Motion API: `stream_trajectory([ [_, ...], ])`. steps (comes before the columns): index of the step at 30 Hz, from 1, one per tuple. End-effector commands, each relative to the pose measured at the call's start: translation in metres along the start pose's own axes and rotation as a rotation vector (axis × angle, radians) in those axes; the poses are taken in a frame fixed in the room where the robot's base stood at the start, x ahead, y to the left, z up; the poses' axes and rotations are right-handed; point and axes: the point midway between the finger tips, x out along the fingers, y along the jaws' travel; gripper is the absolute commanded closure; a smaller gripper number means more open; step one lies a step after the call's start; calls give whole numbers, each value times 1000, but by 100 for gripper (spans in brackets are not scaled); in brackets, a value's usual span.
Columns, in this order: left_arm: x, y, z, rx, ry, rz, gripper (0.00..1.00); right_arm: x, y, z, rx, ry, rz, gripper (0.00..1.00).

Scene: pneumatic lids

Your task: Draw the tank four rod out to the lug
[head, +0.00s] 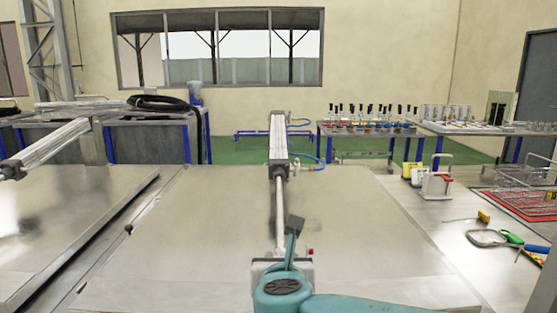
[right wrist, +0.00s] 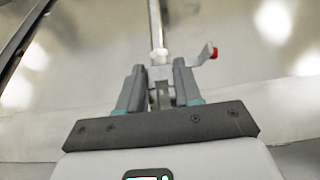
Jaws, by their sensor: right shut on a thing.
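A pneumatic cylinder (head: 278,145) stands over the far part of the middle metal lid (head: 370,215). Its bright rod (head: 280,205) runs from it toward me. My right gripper (head: 291,240) is at the rod's near end. In the right wrist view, my right gripper (right wrist: 160,88) is shut with its two grey fingers on either side of the rod end, and the rod (right wrist: 156,25) runs away from it. A small bent pin with a red tip (right wrist: 212,53) sticks out just right of the fingers. The lug is largely hidden behind my gripper and arm. My left gripper is not in view.
Another lid (head: 60,215) with its own cylinder (head: 50,146) lies at left. Blue air hoses (head: 318,163) run by the middle cylinder.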

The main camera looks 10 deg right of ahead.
Motion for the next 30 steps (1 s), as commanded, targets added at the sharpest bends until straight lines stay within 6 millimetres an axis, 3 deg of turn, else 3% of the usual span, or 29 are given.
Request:
stream_trajectory([
  [1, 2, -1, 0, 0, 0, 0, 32, 1, 1, -8, -4, 15, 0, 100],
  [30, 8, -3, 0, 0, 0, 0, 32, -17, 1, -20, -4, 15, 0, 100],
])
